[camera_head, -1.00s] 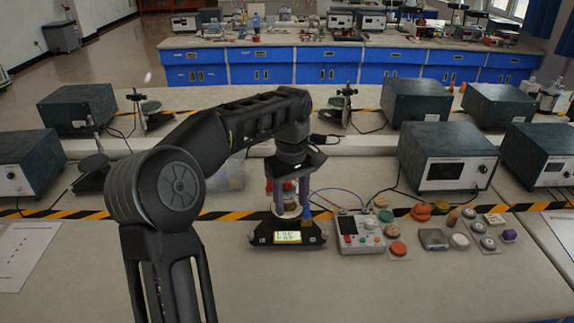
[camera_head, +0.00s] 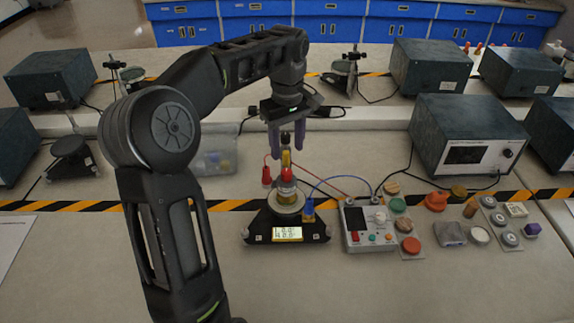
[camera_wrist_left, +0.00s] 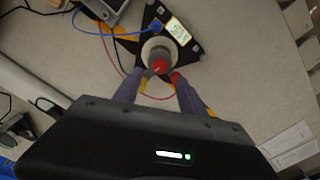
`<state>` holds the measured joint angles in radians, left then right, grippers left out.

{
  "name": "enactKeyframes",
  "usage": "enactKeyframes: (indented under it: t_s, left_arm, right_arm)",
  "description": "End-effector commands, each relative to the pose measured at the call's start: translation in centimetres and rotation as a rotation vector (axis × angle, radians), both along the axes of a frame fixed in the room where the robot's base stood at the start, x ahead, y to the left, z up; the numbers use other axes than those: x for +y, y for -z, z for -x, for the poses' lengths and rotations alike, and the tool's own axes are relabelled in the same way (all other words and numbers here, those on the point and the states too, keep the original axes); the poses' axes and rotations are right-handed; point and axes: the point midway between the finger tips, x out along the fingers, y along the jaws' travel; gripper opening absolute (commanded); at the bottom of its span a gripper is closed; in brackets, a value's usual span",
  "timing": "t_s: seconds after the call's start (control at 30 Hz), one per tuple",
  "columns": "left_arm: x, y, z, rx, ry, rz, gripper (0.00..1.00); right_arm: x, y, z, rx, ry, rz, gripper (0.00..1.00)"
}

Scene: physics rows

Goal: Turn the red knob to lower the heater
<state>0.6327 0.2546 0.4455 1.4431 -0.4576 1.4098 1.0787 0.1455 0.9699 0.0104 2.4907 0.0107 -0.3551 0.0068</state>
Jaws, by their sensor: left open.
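A small red knob (camera_head: 287,174) sits on top of a round, pale metal part on a black triangular base (camera_head: 262,228) with a lit yellow display (camera_head: 287,234). My left gripper (camera_head: 288,158) is open, pointing down, with its two purple fingers just above the knob. A yellow and black piece shows between the fingers. In the left wrist view the red knob (camera_wrist_left: 160,65) lies between and just beyond the fingertips, and the fingers look empty. I cannot tell whether they touch anything. My right gripper is not in view.
A grey control box (camera_head: 370,238) with small knobs and buttons stands right of the base, joined by red and blue wires. A red plug (camera_head: 266,176) stands left of the knob. Several loose coloured knobs and discs lie farther right. The front of the bench is clear.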

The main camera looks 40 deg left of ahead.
Motion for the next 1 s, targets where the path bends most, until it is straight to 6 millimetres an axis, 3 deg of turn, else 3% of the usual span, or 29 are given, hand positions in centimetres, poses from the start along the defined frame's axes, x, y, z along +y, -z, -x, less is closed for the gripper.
enactKeyframes:
  t_s: [0.3,0.6,1.0]
  left_arm:
    - [0.1,3.0,0.1,0.003,0.0,0.001,0.49]
    - [0.0,6.9,0.0,0.003,0.0,0.001,0.49]
    - [0.0,7.8,0.0,0.0,-0.001,0.0,0.47]
  right_arm:
    - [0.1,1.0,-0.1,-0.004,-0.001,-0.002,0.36]
    - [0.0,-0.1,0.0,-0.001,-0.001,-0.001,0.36]
    - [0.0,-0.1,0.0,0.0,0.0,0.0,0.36]
